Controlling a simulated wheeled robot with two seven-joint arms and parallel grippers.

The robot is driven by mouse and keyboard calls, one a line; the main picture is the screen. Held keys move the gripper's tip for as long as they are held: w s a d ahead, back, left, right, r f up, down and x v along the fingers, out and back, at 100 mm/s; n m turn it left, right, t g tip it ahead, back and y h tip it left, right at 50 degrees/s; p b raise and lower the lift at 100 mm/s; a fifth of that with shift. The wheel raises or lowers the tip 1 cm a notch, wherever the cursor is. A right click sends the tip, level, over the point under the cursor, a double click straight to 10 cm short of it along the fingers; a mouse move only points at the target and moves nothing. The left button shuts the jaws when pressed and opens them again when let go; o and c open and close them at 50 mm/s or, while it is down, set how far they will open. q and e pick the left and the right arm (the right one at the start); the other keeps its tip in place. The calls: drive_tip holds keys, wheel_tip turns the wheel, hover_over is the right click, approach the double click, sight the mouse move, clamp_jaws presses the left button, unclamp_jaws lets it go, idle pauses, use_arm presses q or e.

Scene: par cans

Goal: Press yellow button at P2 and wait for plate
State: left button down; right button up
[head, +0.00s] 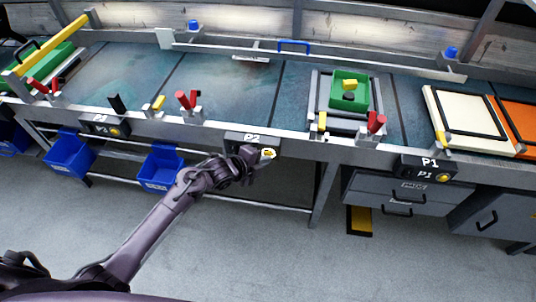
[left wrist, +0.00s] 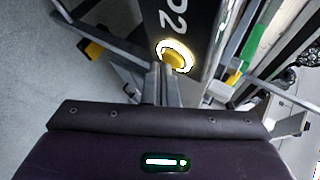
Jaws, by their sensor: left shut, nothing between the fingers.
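The P2 box (head: 243,138) is mounted on the front rail of the bench, and its yellow button (head: 269,154) has a bright ring around it. My left gripper (head: 262,155) is shut and empty, with its fingertips at the button. In the left wrist view the yellow button (left wrist: 175,58) sits in a lit white ring just beyond the closed fingertips (left wrist: 160,70); I cannot tell whether they touch it. A plate (head: 325,106) with a green tray (head: 350,90) holding a yellow and a dark piece stands on the bench right of P2. My right gripper is not in view.
The P1 box (head: 428,169) is on the rail at the right and the P3 box (head: 104,126) at the left. Red-handled clamps (head: 188,101) stand along the front rail. Blue bins (head: 160,170) hang below. The bench surface (head: 220,85) behind P2 is clear.

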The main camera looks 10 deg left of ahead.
use_arm(q)
drive_tip(key=shift+s, duration=0.6)
drive_tip(key=shift+s+p, duration=0.1)
drive_tip(key=shift+p, duration=0.25)
drive_tip(key=s+p, duration=0.2)
drive_tip(key=s, duration=0.3)
drive_tip(key=shift+d, duration=0.1)
drive_tip(key=shift+w, duration=0.1)
idle(3.7)
drive_tip(key=s+a+f+n+g+y, duration=0.2)
drive_tip(key=s+a+f+n, duration=0.2)
drive_tip(key=s+f+n, duration=0.55)
drive_tip(key=s+a+f+n+g+y, duration=0.3)
drive_tip(key=s+f, duration=0.4)
drive_tip(key=f, duration=0.7)
drive_tip(key=s+a+f+n+g, duration=0.1)
drive_tip(key=s+f+n, duration=0.1)
drive_tip(key=s, duration=0.6)
drive_tip(key=s+a+f+n+g, duration=0.1)
drive_tip(key=s+f+n, duration=0.2)
drive_tip(key=s+f, duration=0.2)
drive_tip(key=s+a+f+n+g+y, duration=0.1)
drive_tip(key=s+f+n, duration=0.2)
drive_tip(key=s, duration=0.9)
drive_tip(key=shift+a+f+g, duration=0.15)
drive_tip(key=shift+f+g, duration=0.25)
drive_tip(key=shift+f, duration=0.35)
